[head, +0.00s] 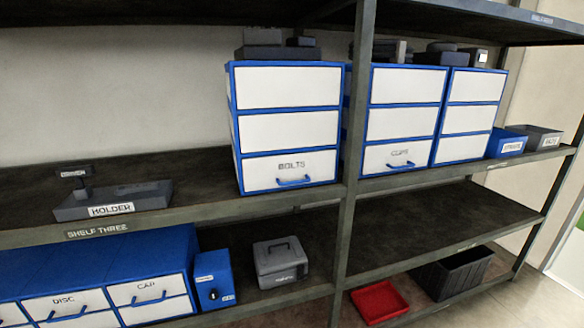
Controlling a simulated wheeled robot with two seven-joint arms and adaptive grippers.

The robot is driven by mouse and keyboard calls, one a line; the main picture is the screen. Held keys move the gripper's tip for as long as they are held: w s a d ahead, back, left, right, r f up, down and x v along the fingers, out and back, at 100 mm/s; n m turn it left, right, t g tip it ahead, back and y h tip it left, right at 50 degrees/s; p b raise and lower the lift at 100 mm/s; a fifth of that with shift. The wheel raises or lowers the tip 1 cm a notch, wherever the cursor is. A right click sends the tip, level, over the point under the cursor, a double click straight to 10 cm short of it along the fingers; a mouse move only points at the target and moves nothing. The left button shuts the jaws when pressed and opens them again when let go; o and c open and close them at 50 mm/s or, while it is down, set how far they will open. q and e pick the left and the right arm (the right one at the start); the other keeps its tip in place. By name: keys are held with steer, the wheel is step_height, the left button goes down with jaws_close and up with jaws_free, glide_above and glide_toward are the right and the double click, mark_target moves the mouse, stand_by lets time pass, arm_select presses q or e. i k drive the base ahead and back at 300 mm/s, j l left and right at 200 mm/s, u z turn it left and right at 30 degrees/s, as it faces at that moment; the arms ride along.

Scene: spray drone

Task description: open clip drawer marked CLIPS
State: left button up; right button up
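A white drawer with a blue handle and a blurred label that looks like CLIPS (378,158) is the bottom drawer of the middle blue-framed cabinet (406,70), on the upper shelf right of the upright post. It looks shut, flush with the drawers above it. Its handle (401,165) is a blue bar under the label. To the left of the post, a similar cabinet has a shut bottom drawer marked BOLTS (262,173) with a blue handle. Neither of my grippers is in view.
A shelf post (352,150) stands close left of the cabinet. Another cabinet (470,120) adjoins it on the right, then a blue bin (507,141) and a grey bin (541,136). A holder (110,204) is at left. A red tray (379,302) and black crate (452,275) are below.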

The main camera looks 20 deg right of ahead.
mark_target(389, 157)
steer(key=z, duration=1.35)
